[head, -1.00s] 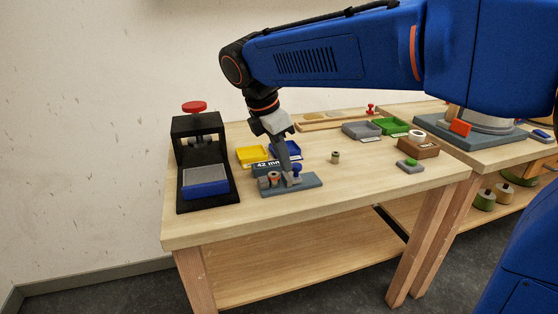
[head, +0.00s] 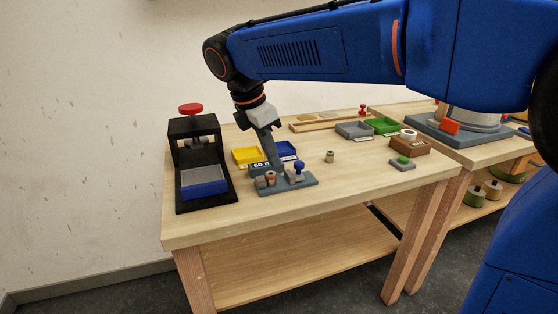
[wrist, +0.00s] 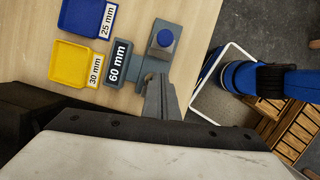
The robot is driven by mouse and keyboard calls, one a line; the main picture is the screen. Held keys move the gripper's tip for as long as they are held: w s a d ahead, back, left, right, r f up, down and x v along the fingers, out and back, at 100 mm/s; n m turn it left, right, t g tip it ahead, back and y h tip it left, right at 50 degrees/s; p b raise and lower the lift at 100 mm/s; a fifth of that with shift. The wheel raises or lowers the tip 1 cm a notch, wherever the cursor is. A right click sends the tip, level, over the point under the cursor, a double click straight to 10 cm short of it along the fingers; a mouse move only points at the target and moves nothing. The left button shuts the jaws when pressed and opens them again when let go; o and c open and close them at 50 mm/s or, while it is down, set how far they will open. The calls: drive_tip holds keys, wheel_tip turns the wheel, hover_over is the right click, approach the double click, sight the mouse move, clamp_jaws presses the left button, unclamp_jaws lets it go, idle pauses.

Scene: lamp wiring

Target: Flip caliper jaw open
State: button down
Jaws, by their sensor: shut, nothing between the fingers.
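The caliper is a grey fixture (head: 306,182) near the front of the table. It has a blue knob (head: 299,167) and a dark display (head: 262,167). In the wrist view the display (wrist: 119,62) reads 60 mm, with the blue knob (wrist: 165,38) beside it. My gripper (head: 275,162) points down at the caliper, close behind the display and left of the knob. Its fingers (wrist: 161,88) are shut and hold nothing. A small copper-coloured piece (head: 271,177) shows at the caliper's left part. I cannot tell whether my fingertips touch the jaw.
A black press (head: 194,150) with a red knob stands to the left. Yellow (head: 247,156) and blue (head: 287,150) trays lie just behind the caliper. A small spool (head: 330,157) stands to the right. Grey (head: 354,130) and green (head: 382,125) trays lie farther back.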

drive_tip(key=v, duration=0.8)
drive_tip(key=shift+a+r, duration=0.15)
drive_tip(key=shift+r, duration=0.05)
drive_tip(key=s+d+f+m+y, duration=0.1)
drive_tip(key=s+d+f+m, duration=0.25)
drive_tip(key=d, duration=0.25)
drive_tip(key=s+d+f+m, duration=0.2)
drive_tip(key=d+m, duration=0.2)
drive_tip(key=d, duration=0.3)
drive_tip(key=s+d+f+m+y, duration=0.1)
drive_tip(key=s+d+f+m, duration=0.15)
drive_tip(key=d, duration=0.35)
drive_tip(key=s+d+f+m+t, duration=0.1)
drive_tip(key=s+d+f+m, duration=0.3)
drive_tip(key=s+f+m, duration=0.2)
drive_tip(key=s+d+f+m+t+y, duration=0.1)
drive_tip(key=s+d+f+m+t, duration=0.1)
drive_tip(key=s+d+f+m, duration=0.3)
wheel_tip(320, 180, down, 4)
drive_tip(key=shift+s+d+r+m, duration=0.15)
drive_tip(key=shift+s+d+m, duration=0.15)
drive_tip(key=shift+s+m, duration=0.7)
